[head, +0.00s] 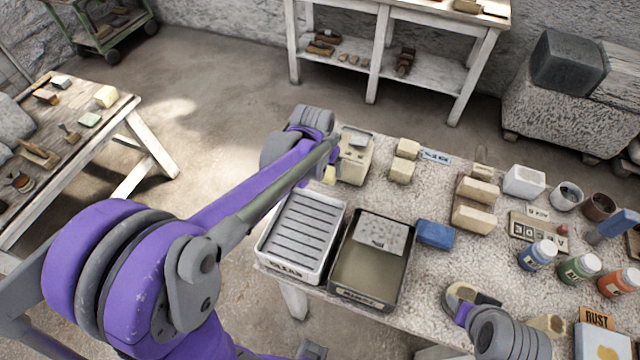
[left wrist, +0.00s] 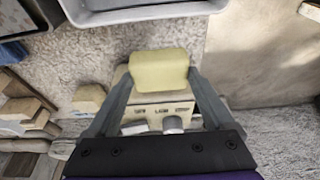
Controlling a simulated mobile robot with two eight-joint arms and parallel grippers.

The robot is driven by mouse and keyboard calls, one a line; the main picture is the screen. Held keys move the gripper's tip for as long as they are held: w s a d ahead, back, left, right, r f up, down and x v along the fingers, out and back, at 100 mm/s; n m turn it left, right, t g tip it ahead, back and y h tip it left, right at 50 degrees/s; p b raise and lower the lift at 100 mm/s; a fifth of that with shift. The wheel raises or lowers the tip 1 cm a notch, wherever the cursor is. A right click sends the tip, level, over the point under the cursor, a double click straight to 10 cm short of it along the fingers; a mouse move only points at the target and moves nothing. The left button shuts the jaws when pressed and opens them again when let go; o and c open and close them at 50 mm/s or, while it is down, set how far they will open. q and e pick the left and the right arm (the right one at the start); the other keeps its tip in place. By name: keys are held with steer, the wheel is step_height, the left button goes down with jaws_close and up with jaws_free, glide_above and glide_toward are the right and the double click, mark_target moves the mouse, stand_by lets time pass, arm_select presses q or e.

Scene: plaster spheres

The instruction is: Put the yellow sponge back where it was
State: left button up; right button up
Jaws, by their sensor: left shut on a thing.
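The yellow sponge (left wrist: 158,70) is held between the two fingers of my left gripper (left wrist: 160,84), clearly seen in the left wrist view. In the head view, the left gripper (head: 332,165) is at the far left part of the table, beside a beige box, and only a small part of the sponge (head: 329,175) shows. The sponge appears above the table, beyond the white ribbed tray (head: 336,222). My right gripper (head: 462,306) is low at the right, and its fingers are not clear.
The beige box with knobs (head: 357,158) stands close to the left gripper. A dark tray (head: 350,275) sits beside the white tray, with a blue block (head: 435,233) to its right. Tan blocks (head: 402,170), jars (head: 537,254) and cups crowd the table's right side.

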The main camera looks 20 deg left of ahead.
mark_target(324, 172)
arm_select(q)
step_height(324, 172, down, 3)
steer(key=shift+d+f, duration=0.1)
steer(key=shift+f, duration=0.05)
steer(key=shift+f+b, duration=0.3)
steer(key=shift+f, duration=2)
steer(key=shift+f, duration=0.1)
steer(key=o, duration=0.9)
steer(key=shift+o, duration=0.2)
